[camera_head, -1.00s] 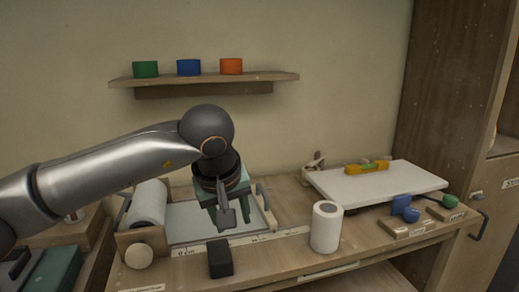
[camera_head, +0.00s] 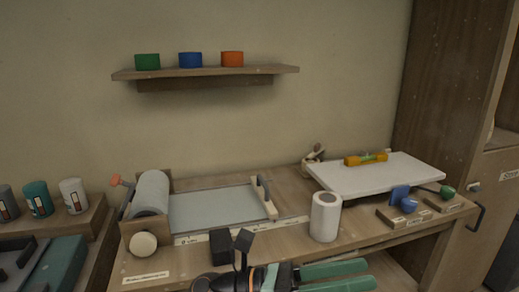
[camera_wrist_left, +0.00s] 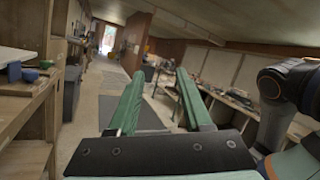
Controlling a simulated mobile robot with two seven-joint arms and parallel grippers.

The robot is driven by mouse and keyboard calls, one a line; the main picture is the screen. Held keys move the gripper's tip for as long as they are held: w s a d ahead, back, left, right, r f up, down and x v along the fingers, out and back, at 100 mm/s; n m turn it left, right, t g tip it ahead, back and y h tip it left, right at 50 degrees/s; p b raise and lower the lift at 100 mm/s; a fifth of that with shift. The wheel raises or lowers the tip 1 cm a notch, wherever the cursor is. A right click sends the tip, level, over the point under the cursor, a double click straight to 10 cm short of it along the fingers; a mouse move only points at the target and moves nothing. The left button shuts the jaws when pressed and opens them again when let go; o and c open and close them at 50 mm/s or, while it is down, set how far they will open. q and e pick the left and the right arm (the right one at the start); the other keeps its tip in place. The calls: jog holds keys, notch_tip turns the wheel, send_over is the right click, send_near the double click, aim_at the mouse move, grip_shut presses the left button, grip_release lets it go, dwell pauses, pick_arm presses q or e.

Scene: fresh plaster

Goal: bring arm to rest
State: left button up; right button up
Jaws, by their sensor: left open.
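My left gripper (camera_head: 366,274) is low at the bottom edge of the head view, in front of the workbench (camera_head: 285,240), pointing right. Its two green fingers are apart with nothing between them. In the left wrist view the open fingers (camera_wrist_left: 160,76) point down a long room, with only empty space between them. Most of my left arm is outside the head view. My right gripper is not in view.
On the bench are a paper roll (camera_head: 149,193) by a grey plate (camera_head: 212,209), a black block (camera_head: 220,246), a white roll (camera_head: 325,217) and a white board (camera_head: 380,176) bearing an orange level (camera_head: 366,159). A wall shelf (camera_head: 205,72) holds three coloured cups.

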pick_arm(q)
jog(key=w+a+f+n+t+y, duration=0.4)
jog(key=a+f+n+t+y, duration=0.35)
jog(key=n, duration=1.05)
jog(key=w+a+f+n+t+y, duration=0.4)
jog(key=a+f+n+t, duration=0.55)
jog(key=n, duration=0.75)
jog(key=s+a+f+n+g+y, duration=0.35)
jog(key=s+f+n, duration=0.3)
jog(key=f, duration=0.45)
jog(key=s+a+f+n+g+y, duration=0.25)
jog(key=s+a+f+n, duration=0.35)
jog(key=f, duration=0.5)
jog(key=s+a+r+n+y+p, duration=0.1)
jog(key=s+a+r+p, duration=0.2)
jog(key=p, duration=0.9)
notch_tip(320, 180, up, 4)
jog(key=shift+s+r, duration=0.2)
jog(key=shift+s, duration=0.95)
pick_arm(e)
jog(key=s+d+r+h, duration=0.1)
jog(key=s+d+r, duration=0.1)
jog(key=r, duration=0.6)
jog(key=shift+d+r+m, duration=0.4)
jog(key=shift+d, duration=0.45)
